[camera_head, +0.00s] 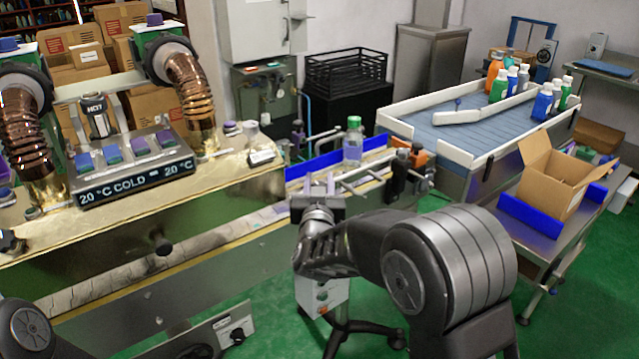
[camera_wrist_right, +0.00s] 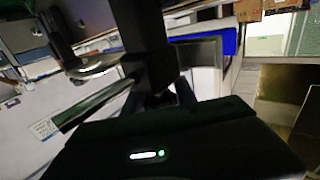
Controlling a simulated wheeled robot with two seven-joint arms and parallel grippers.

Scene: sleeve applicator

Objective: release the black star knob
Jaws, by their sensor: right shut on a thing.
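My right gripper (camera_head: 321,186) is at the front edge of the conveyor, left of the guide rails. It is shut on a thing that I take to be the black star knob. In the head view my wrist and fingers hide the knob. In the right wrist view my gripper (camera_wrist_right: 160,92) shows as dark shapes against dark parts, so the knob's star outline cannot be made out. A shiny metal rod (camera_wrist_right: 95,106) runs beside the dark parts there. Only a joint of my left arm shows at the lower left; its gripper is out of view.
A clear bottle with a green cap (camera_head: 353,140) stands on the conveyor just behind my right gripper. Metal guide rails (camera_head: 362,178) and an orange-black sensor bracket (camera_head: 410,165) are close on the right. The gold-coloured machine (camera_head: 150,205) stands left. Green floor lies in front.

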